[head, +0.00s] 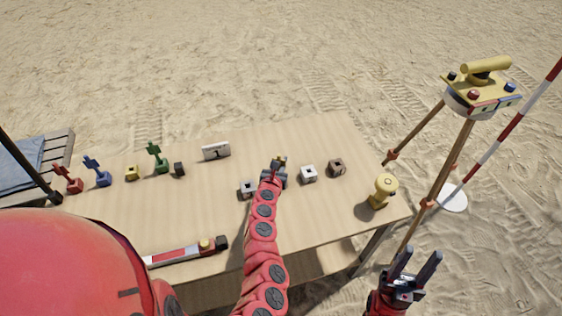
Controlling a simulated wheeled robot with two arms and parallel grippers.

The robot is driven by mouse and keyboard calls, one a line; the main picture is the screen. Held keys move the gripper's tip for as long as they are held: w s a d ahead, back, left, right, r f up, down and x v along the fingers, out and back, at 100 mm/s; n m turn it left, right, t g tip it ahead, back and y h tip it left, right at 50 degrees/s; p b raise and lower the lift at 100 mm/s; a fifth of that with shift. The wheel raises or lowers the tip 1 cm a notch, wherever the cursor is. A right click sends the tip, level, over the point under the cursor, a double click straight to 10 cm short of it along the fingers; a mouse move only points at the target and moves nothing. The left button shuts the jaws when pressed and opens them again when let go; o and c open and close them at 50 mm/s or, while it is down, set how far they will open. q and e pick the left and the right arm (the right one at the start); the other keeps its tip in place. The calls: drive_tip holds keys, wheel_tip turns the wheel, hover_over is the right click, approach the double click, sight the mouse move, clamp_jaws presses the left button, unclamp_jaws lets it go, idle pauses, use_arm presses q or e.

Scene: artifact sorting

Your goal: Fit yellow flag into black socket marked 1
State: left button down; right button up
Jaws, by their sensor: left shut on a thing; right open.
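My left gripper (277,169) is over the middle of the table, shut on a small yellowish piece (280,159) that shows just above its fingers. It looks like part of the yellow flag, but the gripper hides most of it. I cannot tell whether it touches anything below. A white sign (216,151) with a black 1 stands left of the gripper. A small black block (179,169) sits further left, beside the green flag; I cannot tell whether it is the socket. My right gripper (414,266) is open and empty, off the table's front right corner.
White socket blocks (248,189) (308,173) flank my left gripper, with a brown block (336,168) further right. Red (68,181), blue (97,173) and green flags (156,158) and a yellow block (131,173) stand left. A yellow instrument (382,190) stands near the right edge.

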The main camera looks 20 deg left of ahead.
use_arm(q)
drive_tip(key=shift+f+b, duration=0.4)
drive_tip(key=shift+f, duration=0.1)
drive_tip(key=c, duration=0.8)
unclamp_jaws()
drive_tip(key=shift+s+d+r, duration=0.1)
drive_tip(key=shift+s+r, duration=0.15)
drive_tip(key=shift+s, duration=0.4)
drive_tip(key=v, duration=1.6)
drive_tip(key=shift+r, duration=0.1)
